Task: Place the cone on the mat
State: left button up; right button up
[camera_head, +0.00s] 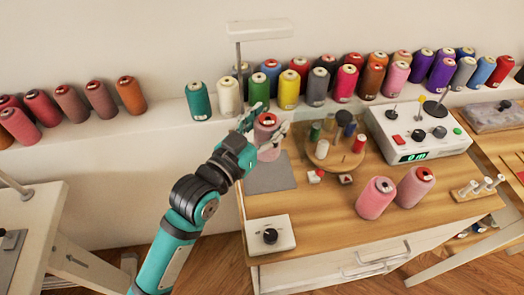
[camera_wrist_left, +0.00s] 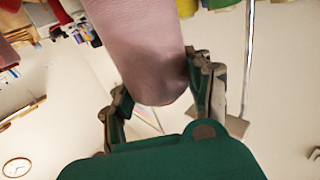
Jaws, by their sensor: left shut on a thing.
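A pink thread cone (camera_head: 267,121) is held in my left gripper (camera_head: 264,132), whose fingers are closed on its sides. In the left wrist view the cone (camera_wrist_left: 143,50) fills the top centre between the two fingers (camera_wrist_left: 160,85). The grey mat (camera_head: 271,179) lies on the left part of the wooden table. My right gripper is not in view.
Two pink cones (camera_head: 376,198) stand on the table (camera_head: 330,215) at the right. A round spool stand (camera_head: 335,155) is just right of the mat, with a control box (camera_head: 418,132) behind. A white dial box (camera_head: 270,236) is in front. Several coloured cones line the back ledge (camera_head: 165,120).

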aim_at(261, 155)
pick_arm(q)
notch_tip(261, 155, down, 3)
jog(key=shift+s+d+r, duration=0.1)
jog(key=shift+s+d, duration=0.05)
notch_tip(261, 155, down, 4)
jog(key=shift+f+b, duration=0.25)
jog(key=shift+b, duration=0.15)
jog(key=shift+f, duration=0.1)
jog(key=o, duration=1)
jog(key=shift+c, duration=0.2)
jog(key=o, duration=0.3)
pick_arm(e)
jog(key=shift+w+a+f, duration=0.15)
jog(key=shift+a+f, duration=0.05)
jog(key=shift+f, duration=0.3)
